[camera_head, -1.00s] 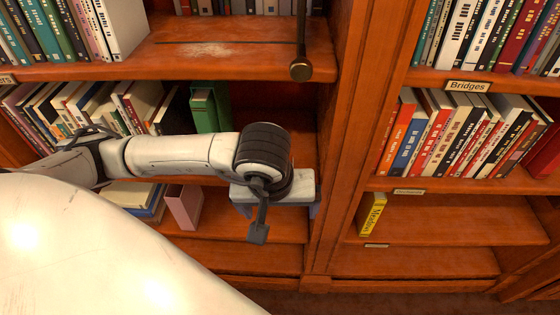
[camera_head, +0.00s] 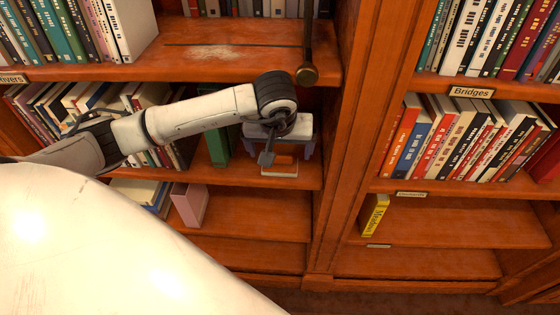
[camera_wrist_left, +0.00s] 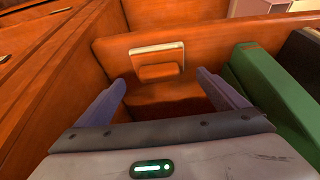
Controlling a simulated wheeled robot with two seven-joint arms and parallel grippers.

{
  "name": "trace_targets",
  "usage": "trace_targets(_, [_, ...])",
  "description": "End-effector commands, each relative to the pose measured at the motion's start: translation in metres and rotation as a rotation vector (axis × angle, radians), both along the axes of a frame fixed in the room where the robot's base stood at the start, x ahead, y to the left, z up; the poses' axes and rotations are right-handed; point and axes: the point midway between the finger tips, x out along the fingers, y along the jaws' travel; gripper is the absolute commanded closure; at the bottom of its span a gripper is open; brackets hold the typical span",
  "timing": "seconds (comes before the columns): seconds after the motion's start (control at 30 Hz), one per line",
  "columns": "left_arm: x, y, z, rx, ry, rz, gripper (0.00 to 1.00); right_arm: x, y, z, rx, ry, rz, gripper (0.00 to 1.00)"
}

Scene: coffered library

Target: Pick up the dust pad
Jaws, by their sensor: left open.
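The dust pad, a flat brown block with a pale edge, lies on the middle shelf of the left bookcase (camera_head: 279,170). In the left wrist view the pad (camera_wrist_left: 157,51) shows a pale strip and a brown raised block, ahead of the fingers and between their lines. Part of the pad is hidden behind my wrist in the head view. My right gripper is not in view.
A green book (camera_head: 217,146) stands just left of my gripper; it is close to one finger in the wrist view (camera_wrist_left: 268,92). The upright bookcase post (camera_head: 345,170) is at the right. A dusty patch (camera_head: 215,52) marks the shelf above. A dark rod (camera_head: 307,72) hangs nearby.

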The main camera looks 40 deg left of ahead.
Motion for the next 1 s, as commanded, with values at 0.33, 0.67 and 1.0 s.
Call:
trace_targets(0.33, [0.006,0.003,-0.026,-0.001,0.003,-0.003,0.08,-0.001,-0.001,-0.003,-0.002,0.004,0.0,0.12])
trace_targets(0.67, [0.005,0.003,-0.026,-0.001,0.004,-0.003,0.45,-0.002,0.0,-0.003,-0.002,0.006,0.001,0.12])
trace_targets(1.0, [0.005,0.003,-0.025,-0.001,0.003,-0.003,0.57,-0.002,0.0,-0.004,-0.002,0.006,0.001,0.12])
